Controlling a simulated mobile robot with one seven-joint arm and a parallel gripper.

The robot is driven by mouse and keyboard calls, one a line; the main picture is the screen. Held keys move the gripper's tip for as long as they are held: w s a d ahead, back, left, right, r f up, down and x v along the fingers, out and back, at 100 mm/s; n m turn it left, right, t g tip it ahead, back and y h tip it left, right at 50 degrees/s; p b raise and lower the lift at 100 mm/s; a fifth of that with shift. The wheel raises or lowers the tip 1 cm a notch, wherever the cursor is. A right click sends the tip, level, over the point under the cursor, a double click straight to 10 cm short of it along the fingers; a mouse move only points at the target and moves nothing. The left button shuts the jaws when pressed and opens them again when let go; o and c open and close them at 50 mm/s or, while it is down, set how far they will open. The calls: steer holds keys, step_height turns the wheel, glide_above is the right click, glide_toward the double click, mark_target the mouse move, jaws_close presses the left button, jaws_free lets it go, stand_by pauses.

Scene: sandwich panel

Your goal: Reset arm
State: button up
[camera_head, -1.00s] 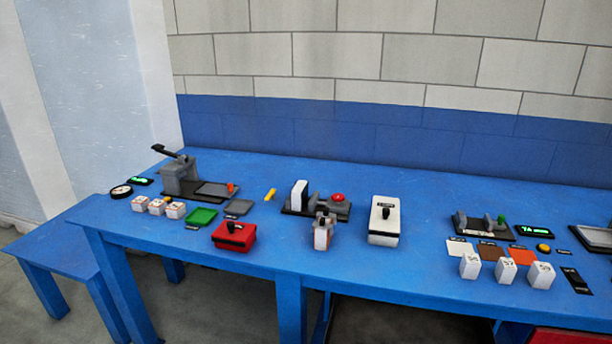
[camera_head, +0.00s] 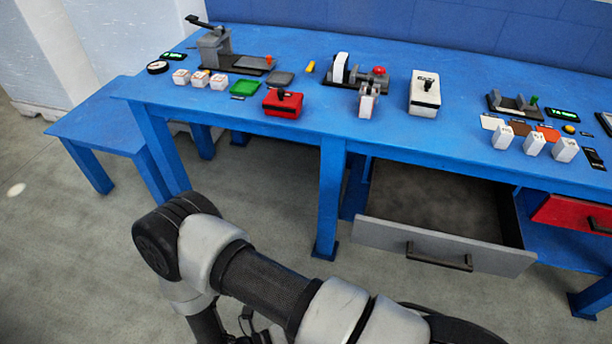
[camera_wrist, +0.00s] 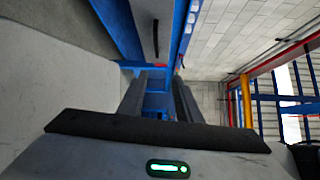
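My arm (camera_head: 270,280) stretches across the bottom of the head view, low in front of the blue table, with its grey and black links bent. My gripper is outside the head view. In the wrist view my gripper (camera_wrist: 162,82) shows two dark fingers apart, with nothing between them. Blue table parts show beyond the fingers, and the gripper touches nothing that I can see.
The blue table (camera_head: 300,125) carries several devices and blocks. A grey-fronted drawer (camera_head: 385,236) stands open below it, facing my arm, and looks empty. A red drawer (camera_head: 570,215) is to its right. A lower blue bench (camera_head: 100,120) stands left. Floor at left is clear.

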steer(key=w+d+r+m+g+y+p, duration=0.1)
steer(key=w+r+m+g+y+p, duration=0.15)
steer(key=r+m, duration=0.6)
steer(key=w+r+m+g+y+p, duration=0.2)
steer(key=r+m+g+p, duration=0.3)
steer(key=r, duration=0.7)
steer(key=w+d+r+m+g+y+p, duration=0.1)
steer(key=w+r+m+g+y, duration=0.15)
steer(key=r+m, duration=0.65)
steer(key=d+r+m+t+y+p, duration=0.3)
steer(key=r+m, duration=0.5)
steer(key=r, duration=0.6)
steer(key=d+r+m+t+y+p, duration=0.3)
steer(key=r+m+t+y+p, duration=0.2)
steer(key=r+m, duration=0.4)
step_height(320, 180, up, 5)
steer(key=shift+s+d+r+t+y+p, duration=0.1)
steer(key=shift+s+d+t+y+p, duration=0.1)
steer(key=shift+s+t+y+p, duration=0.25)
steer(key=shift+d, duration=0.1)
